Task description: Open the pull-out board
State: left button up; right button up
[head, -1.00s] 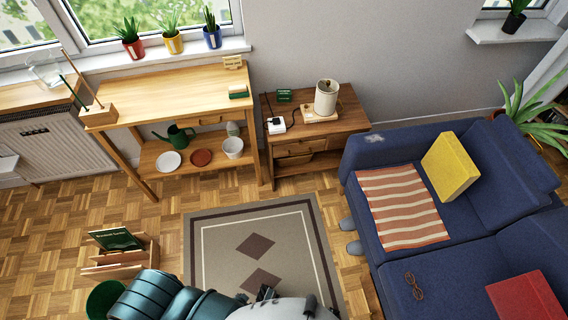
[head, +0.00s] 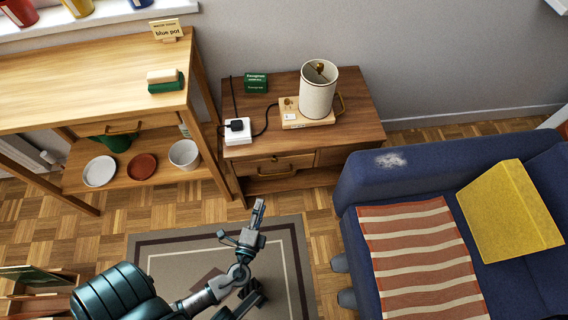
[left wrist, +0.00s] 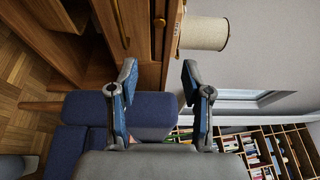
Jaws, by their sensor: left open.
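The wooden side table (head: 350,85) stands against the wall, left of the sofa. Its front has a drawer with a bar handle (head: 272,172) and, just under the top, a small knob (head: 274,158) that seems to belong to the pull-out board, which looks flush. In the left wrist view the brass knob (left wrist: 160,22) shows beside the tabletop edge, with the bar handle (left wrist: 121,22) to its left. My left gripper (head: 259,205) is open and empty in front of the table, apart from it. Its fingers also show in the left wrist view (left wrist: 158,80). My right gripper is not in view.
A lamp (head: 318,90) stands on the tabletop with a white power strip (head: 237,130) and a green box (head: 256,83). A shelf bench (head: 80,85) is left, and a blue sofa (head: 400,185) right.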

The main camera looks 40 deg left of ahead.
pick_arm(q)
jog(key=b+x, duration=0.1)
jog(key=x, duration=1.5)
jog(key=shift+f, duration=0.1)
grip_shut()
